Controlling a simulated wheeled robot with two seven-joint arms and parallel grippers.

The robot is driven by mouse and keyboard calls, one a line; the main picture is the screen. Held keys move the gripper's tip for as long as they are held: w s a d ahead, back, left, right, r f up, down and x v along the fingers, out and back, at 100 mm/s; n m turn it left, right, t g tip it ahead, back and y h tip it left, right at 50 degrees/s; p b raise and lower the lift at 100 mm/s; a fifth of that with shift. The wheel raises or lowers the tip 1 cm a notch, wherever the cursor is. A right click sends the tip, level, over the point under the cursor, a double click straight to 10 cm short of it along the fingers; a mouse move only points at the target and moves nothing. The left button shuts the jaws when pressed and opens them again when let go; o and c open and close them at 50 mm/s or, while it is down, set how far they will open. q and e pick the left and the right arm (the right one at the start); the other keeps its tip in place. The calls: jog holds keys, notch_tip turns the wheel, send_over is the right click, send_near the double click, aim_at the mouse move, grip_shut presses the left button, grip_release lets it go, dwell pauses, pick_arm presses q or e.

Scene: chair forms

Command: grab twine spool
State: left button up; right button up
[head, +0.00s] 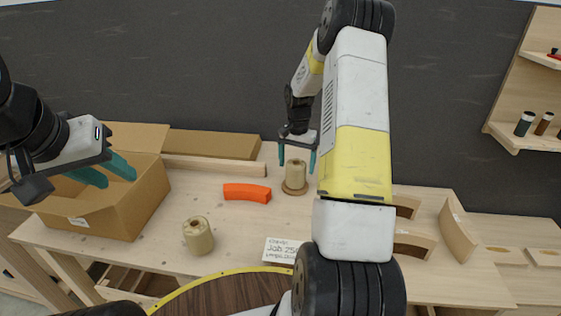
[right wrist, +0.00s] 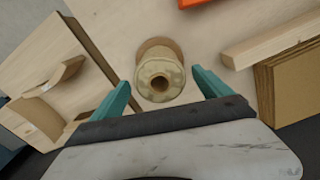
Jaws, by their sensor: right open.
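A cream twine spool (head: 296,173) with a tan wooden base stands upright at the back of the workbench. My right gripper (head: 297,160) is open just above it, one finger to each side. In the right wrist view the spool (right wrist: 160,68) is seen from above, its core hole visible, ahead of and between the open fingers (right wrist: 159,80). No contact shows. A second cream spool (head: 198,237) stands nearer the front of the bench. My left gripper (head: 106,172) is open and empty over the cardboard box at the left.
An open cardboard box (head: 137,211) stands at the left. An orange block (head: 247,193) lies left of the back spool, a wooden bar (head: 215,166) behind it. A label card (head: 282,250) lies in front. Curved wooden pieces (head: 457,236) are at right. My right arm hides part of the bench.

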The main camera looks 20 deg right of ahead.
aim_at(295, 177)
jog(key=f, duration=0.6)
jog(key=shift+s+a, duration=0.15)
jog(key=shift+a, duration=0.05)
jog(key=c, duration=1.6)
